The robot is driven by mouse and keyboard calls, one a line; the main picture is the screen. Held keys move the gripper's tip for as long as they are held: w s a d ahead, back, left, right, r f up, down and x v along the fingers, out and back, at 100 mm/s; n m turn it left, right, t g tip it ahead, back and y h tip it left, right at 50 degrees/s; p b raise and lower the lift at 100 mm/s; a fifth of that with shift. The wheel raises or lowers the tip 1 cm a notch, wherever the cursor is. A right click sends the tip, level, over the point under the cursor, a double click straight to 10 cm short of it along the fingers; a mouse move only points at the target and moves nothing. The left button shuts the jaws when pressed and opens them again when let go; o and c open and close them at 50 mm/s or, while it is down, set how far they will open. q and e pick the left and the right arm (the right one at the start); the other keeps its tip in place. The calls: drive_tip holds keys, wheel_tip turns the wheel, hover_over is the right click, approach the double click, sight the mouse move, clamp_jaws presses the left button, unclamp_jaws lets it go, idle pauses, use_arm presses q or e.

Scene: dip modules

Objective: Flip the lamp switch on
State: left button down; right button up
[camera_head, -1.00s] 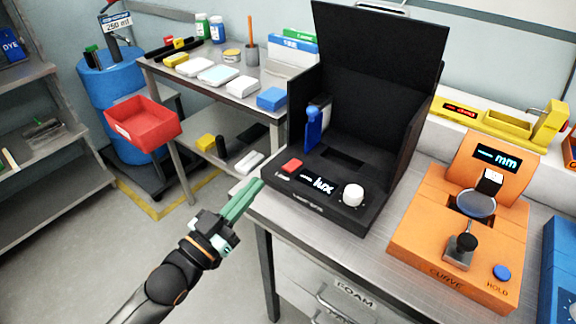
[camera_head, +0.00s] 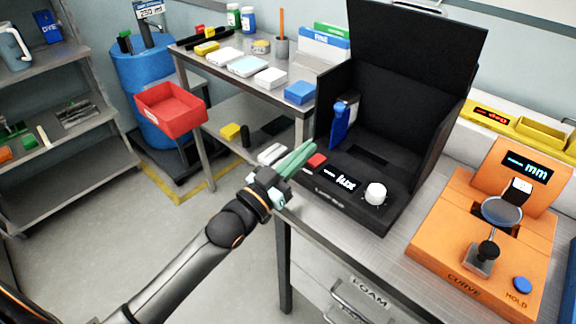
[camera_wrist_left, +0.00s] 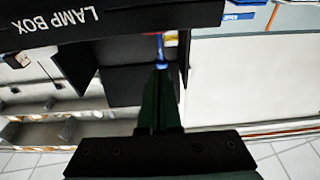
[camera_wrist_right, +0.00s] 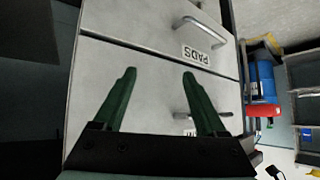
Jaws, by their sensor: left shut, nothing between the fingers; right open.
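The black lamp box (camera_head: 438,120) stands open on the table, with a lit display reading lux (camera_head: 342,181). A blue lever (camera_head: 339,125) stands upright inside its left side; a blue piece also shows beyond the fingertips in the left wrist view (camera_wrist_left: 160,45). A red button (camera_head: 317,161) and a white knob (camera_head: 375,194) sit on the box's front panel. My left gripper (camera_head: 312,146) is shut and empty, its green fingers by the box's left front corner, pointing toward the lever side. Whether it touches the box I cannot tell. My right gripper (camera_wrist_right: 160,80) is open and empty, facing drawers.
An orange gauge (camera_head: 450,235) stands right of the box. Behind left, a side table (camera_head: 220,80) carries several small boxes and bottles. A red bin (camera_head: 171,108) and blue drum (camera_head: 140,65) stand farther left. Drawers (camera_wrist_right: 150,80) fill most of the right wrist view.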

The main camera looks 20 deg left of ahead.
sight(305, 171)
use_arm(q)
drive_tip(key=shift+x, duration=0.9)
drive_tip(key=f, duration=0.3)
drive_tip(key=shift+s+a, duration=0.15)
drive_tip(key=shift+s, duration=0.25)
drive_tip(key=shift+s+f+b, duration=0.1)
drive_tip(key=shift+f+b, duration=0.2)
drive_tip(key=shift+f, duration=0.3)
